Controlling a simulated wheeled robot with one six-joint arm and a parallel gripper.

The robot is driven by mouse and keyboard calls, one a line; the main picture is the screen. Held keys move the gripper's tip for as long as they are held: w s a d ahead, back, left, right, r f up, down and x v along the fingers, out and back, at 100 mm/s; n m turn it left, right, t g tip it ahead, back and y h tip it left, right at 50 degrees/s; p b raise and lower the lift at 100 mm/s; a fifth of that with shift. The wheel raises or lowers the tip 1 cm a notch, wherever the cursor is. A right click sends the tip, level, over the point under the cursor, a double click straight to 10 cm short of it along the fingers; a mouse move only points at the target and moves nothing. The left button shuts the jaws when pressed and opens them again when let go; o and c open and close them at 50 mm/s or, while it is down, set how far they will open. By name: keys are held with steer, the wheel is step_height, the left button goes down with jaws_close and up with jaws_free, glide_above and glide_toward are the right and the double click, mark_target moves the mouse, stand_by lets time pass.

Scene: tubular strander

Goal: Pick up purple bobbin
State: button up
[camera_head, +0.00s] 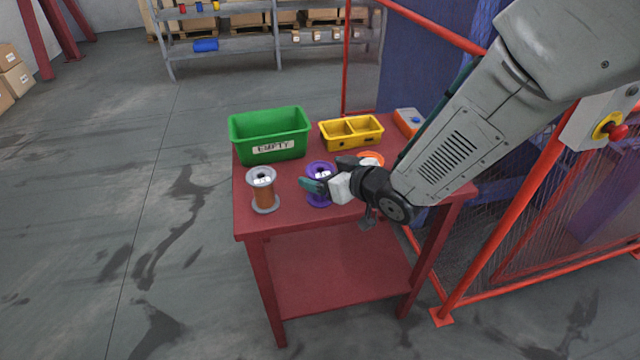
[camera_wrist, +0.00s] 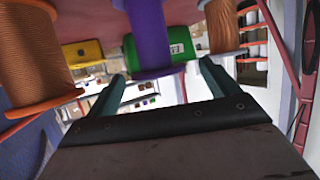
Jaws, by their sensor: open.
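The purple bobbin (camera_head: 320,171) stands upright on the red table, partly hidden by my gripper in the head view. In the wrist view the purple bobbin (camera_wrist: 149,38) fills the upper middle, its core ahead of the gap between my fingers. My gripper (camera_head: 318,186) is open and empty, its fingers pointing at the bobbin from the right. Both fingers show in the wrist view (camera_wrist: 160,85), one on each side of the bobbin. I cannot tell whether they touch it.
A copper bobbin (camera_head: 264,190) stands left of the purple one; an orange bobbin (camera_head: 371,158) is close behind my gripper. A green bin (camera_head: 270,130) marked EMPTY and a yellow divided bin (camera_head: 351,131) stand at the table's back. A red-framed mesh fence (camera_head: 500,245) runs along the right.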

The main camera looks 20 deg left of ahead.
mark_target(318, 169)
steer(key=x, duration=0.4)
steer(key=shift+w+a+f, duration=0.15)
steer(key=c, duration=1.1)
